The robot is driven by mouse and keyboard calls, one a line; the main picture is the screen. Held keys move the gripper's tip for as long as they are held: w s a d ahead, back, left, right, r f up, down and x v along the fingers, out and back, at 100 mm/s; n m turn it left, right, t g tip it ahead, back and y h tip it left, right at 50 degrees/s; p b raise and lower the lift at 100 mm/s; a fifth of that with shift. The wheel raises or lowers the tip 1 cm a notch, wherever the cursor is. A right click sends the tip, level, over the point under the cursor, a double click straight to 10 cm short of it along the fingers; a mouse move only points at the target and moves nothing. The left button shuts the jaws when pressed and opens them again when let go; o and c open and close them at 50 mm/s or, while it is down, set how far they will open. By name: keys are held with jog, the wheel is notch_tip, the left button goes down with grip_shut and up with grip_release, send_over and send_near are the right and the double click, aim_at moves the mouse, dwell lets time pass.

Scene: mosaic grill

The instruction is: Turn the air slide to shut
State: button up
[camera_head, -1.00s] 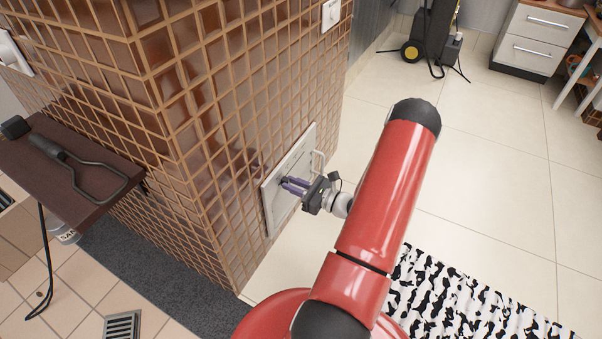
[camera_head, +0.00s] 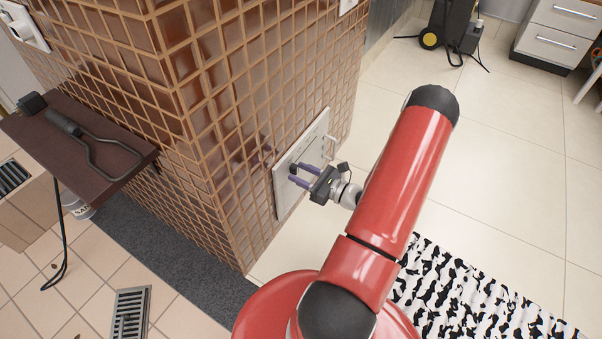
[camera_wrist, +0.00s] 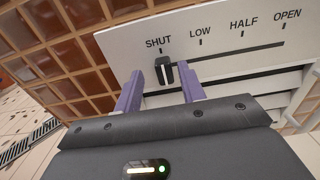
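The air slide's knob (camera_wrist: 164,71) is a small black block with a white line, standing right under the word SHUT on the white plate (camera_wrist: 225,65). LOW, HALF and OPEN are marked further right along the slot. In the head view the plate (camera_head: 283,200) is set low in the tiled wall. My gripper (camera_head: 298,176) is in front of it. In the wrist view my gripper (camera_wrist: 159,71) is open, one purple finger on each side of the knob. The left finger is clear of it; the right finger is close, and I cannot tell if it touches.
A white handle (camera_head: 330,145) sticks out from the plate's right side. A dark shelf (camera_head: 75,150) with a metal tool juts from the wall at left. The tiled floor at right is open, with a black-and-white rug (camera_head: 470,295) near my base.

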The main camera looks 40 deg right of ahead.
jog(key=v, duration=0.7)
jog(key=shift+s, duration=0.25)
